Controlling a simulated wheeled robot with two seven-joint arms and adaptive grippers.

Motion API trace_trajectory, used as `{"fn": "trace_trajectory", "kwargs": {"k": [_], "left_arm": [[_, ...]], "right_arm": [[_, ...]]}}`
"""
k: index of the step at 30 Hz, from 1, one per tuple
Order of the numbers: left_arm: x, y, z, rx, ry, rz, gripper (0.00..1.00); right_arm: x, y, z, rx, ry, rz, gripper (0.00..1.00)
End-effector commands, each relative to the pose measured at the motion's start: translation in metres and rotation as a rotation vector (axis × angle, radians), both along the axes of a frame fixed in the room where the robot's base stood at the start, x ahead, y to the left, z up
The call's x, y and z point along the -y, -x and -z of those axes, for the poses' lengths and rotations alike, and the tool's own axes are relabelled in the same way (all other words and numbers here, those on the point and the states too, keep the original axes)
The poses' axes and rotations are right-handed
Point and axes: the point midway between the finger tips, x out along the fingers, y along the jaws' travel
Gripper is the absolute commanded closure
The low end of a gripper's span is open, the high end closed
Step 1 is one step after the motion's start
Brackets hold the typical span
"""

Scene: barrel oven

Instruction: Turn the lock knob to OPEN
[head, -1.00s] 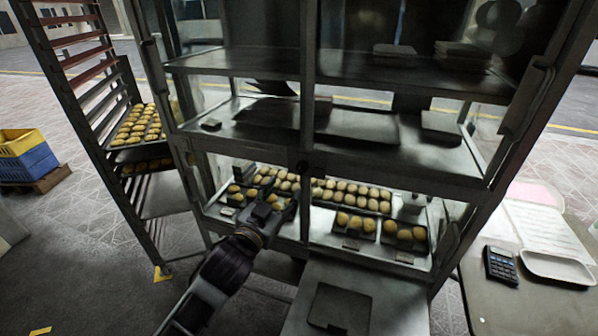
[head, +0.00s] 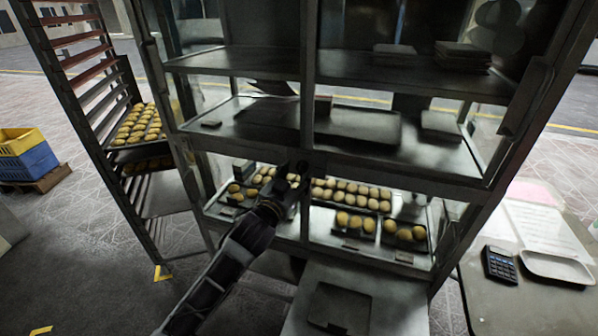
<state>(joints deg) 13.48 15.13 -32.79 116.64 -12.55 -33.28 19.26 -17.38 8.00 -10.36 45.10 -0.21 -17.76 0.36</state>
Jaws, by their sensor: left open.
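The lock knob (head: 305,167) is a small dark shape on the metal frame at the middle of the glass-fronted cabinet (head: 400,166), where the centre post meets the horizontal rail. My left gripper (head: 292,173) is open, with its dark fingers up at the knob, just left of and below it. The fingers partly cover the knob, and I cannot tell whether they touch it. The knob's setting is too small and dark to read. My right gripper is not in view.
Trays of round buns (head: 352,190) sit behind the glass on the lower shelf. A rack (head: 80,85) with bun trays stands left. A table with a calculator (head: 500,265) and white tray (head: 558,267) is at right. Yellow and blue crates (head: 28,163) are far left.

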Motion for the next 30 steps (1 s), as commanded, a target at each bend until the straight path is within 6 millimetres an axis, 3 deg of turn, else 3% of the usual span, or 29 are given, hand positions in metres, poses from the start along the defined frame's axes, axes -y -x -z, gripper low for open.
{"fn": "trace_trajectory", "kwargs": {"k": [9,21,30], "left_arm": [[0.008,-0.019,0.0,0.0,0.001,0.0,0.46],[0.009,-0.021,0.0,-0.001,0.001,0.0,0.47],[0.009,-0.021,0.0,-0.001,0.0,0.0,0.86]], "right_arm": [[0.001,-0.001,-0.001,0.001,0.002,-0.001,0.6],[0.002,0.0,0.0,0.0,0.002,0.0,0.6],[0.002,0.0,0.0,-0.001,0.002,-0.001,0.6]]}}
